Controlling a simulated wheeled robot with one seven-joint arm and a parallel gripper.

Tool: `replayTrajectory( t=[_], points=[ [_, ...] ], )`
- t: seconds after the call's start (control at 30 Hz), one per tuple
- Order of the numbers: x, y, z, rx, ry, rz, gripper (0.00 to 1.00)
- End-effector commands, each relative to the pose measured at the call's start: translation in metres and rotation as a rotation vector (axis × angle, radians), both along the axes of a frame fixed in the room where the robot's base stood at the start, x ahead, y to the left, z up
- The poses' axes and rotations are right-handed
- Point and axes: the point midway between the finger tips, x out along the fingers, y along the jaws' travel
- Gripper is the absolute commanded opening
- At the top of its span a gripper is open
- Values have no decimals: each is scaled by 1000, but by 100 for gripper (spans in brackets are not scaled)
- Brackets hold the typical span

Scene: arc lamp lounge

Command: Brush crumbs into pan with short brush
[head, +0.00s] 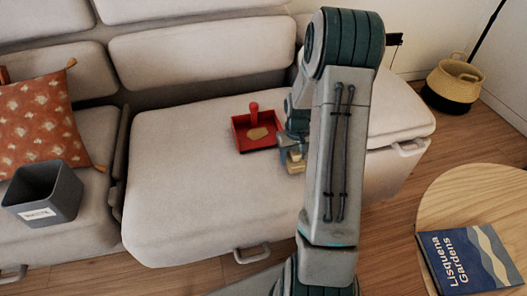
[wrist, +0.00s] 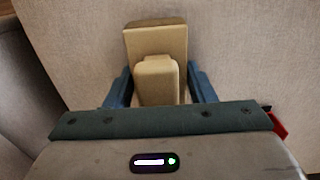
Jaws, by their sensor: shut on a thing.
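A red pan (head: 240,139) with an upright red handle (head: 254,114) sits on the sofa seat. A flat tan patch (head: 258,133) lies in the pan; I cannot tell whether it is crumbs. My gripper is shut on a tan, blocky brush (wrist: 155,42), with a blue finger on each side in the wrist view (wrist: 162,85). In the head view the brush (head: 294,161) is just right of the pan, near or on the seat; contact is unclear. A red bit of the pan (wrist: 279,123) shows at the wrist view's right edge. My arm hides part of the seat.
The sofa seat (head: 180,180) is clear left of the pan. A grey bin (head: 62,190) and an orange patterned cushion (head: 42,125) are at the left. A round wooden table (head: 445,190) with a blue book (head: 465,262) is at right. A basket (head: 455,85) stands behind.

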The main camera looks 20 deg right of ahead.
Motion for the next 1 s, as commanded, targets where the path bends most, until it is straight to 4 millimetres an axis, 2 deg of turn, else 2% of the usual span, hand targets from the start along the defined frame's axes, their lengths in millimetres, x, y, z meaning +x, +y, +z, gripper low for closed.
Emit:
replayTrajectory(
  t=[0.03,0.07,0.6,1.0],
  points=[
    [1,1,19,-2,-5,2,28],
    [1,2,25,-1,-4,3,28],
    [2,5,70,0,-1,9,28],
    [2,6,78,0,-1,11,28]
  ],
)
